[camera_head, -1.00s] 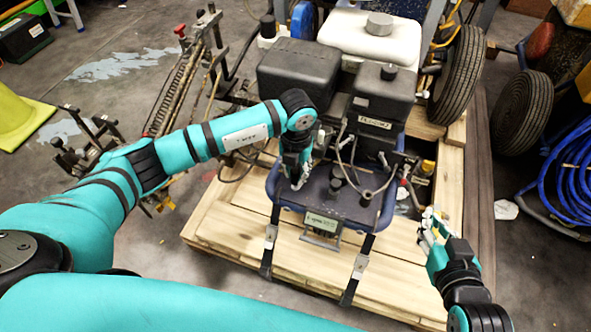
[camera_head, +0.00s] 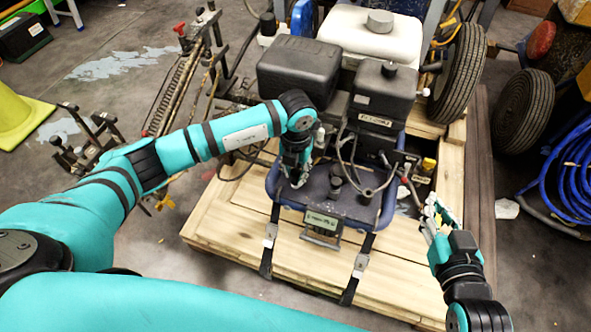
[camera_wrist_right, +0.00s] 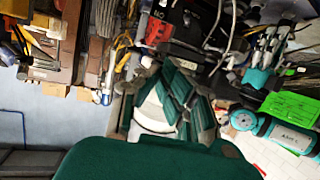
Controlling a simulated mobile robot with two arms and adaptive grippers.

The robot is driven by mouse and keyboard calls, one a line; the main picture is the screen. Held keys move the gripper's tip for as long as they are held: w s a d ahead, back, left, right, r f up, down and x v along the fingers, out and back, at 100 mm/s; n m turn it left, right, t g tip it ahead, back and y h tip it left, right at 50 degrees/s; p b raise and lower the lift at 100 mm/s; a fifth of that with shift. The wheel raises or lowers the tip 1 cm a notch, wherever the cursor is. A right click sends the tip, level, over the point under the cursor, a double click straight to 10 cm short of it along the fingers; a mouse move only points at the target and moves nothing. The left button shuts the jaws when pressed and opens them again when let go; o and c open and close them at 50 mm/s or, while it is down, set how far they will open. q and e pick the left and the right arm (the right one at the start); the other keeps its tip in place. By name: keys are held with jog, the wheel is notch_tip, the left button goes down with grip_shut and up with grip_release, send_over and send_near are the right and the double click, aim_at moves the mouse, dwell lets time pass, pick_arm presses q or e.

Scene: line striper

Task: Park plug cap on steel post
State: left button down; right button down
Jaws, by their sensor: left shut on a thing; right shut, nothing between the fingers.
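My left gripper (camera_head: 298,180) is over the left part of the blue-framed machine deck (camera_head: 322,192). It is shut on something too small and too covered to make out. My right gripper (camera_head: 432,212) is shut and empty, to the right of the deck above the pallet's edge. Its fingers (camera_wrist_right: 175,100) fill the middle of the right wrist view. A small red-tipped piece (camera_head: 404,182) sits by the deck's right side, near dark cables; I cannot tell whether it is the plug cap. I cannot single out the steel post.
The machine carries black housings (camera_head: 298,70) and a white tank (camera_head: 370,38), and stands on a wooden pallet (camera_head: 225,225). Looped cables (camera_head: 350,165) cross the deck. Tyres (camera_head: 522,110) and a blue hose (camera_head: 570,170) lie to the right. The floor at lower right is clear.

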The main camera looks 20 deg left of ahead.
pick_arm(q)
jog(key=shift+f, duration=0.2)
pick_arm(e)
jog(key=shift+w+a+r+t, duration=0.1)
jog(key=shift+w+r+t, duration=0.05)
jog(key=shift+r+t, duration=0.2)
pick_arm(q)
jog(key=shift+f, duration=0.25)
pick_arm(e)
jog(key=shift+w+a+r+t+y, duration=0.15)
jog(key=shift+r+t+y, duration=0.2)
jog(key=shift+r, duration=0.25)
pick_arm(q)
jog(key=c, duration=1)
grip_release()
jog(key=shift+o, duration=0.2)
jog(key=shift+o, duration=1.4)
jog(key=shift+r, duration=0.1)
